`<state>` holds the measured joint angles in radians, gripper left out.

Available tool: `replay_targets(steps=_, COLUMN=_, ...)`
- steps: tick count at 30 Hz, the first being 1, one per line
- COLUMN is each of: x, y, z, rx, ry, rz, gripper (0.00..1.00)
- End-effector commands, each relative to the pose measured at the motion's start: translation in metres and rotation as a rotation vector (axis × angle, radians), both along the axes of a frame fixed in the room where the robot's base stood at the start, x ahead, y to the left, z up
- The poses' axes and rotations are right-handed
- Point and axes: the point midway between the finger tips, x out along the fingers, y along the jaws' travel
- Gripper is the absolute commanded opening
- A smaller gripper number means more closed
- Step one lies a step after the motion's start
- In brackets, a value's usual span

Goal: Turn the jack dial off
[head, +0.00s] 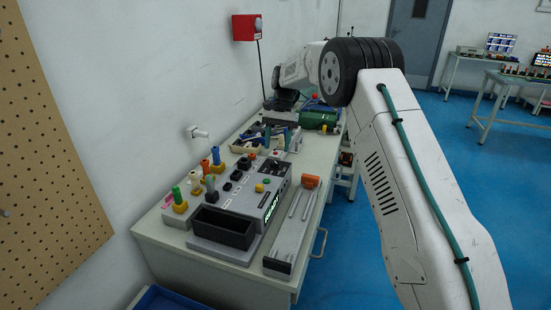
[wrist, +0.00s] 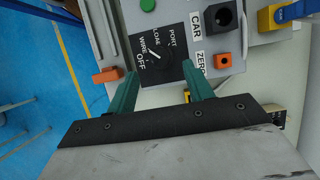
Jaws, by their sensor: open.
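The black dial (wrist: 156,54) sits on a dark plate on a grey box in the wrist view, with the words OFF, WIRE, LOAD and PORT around it. It has a short white pointer mark, but I cannot tell which word it points at. My gripper (wrist: 158,75) is open. Its two teal fingers are spread, with the tips just below the dial in the picture, one towards each side, and nothing between them.
In the wrist view an orange button (wrist: 223,61) marked ZERO and a black socket (wrist: 220,16) marked CAR lie right of the dial. A green button (wrist: 148,5) is above; an orange handle (wrist: 107,75) is left. The crowded bench (head: 207,266) runs along the wall.

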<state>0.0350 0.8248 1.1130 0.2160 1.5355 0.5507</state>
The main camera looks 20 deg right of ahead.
Motion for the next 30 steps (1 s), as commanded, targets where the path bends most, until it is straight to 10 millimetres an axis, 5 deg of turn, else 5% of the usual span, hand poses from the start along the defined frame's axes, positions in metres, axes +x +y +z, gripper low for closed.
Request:
replay_targets(steps=9, x=-0.015, y=0.011, z=-0.043, rx=0.0, ry=0.001, rz=0.0, gripper=0.52)
replay_targets(steps=20, x=-0.017, y=0.013, z=-0.05, rx=0.0, ry=0.0, rz=0.001, gripper=0.52)
replay_targets(steps=25, x=-0.017, y=0.013, z=-0.05, rx=0.001, ry=0.0, rz=0.002, gripper=0.1)
replay_targets(steps=30, x=-0.017, y=0.013, z=-0.049, rx=0.0, ry=0.0, rz=0.003, gripper=0.07)
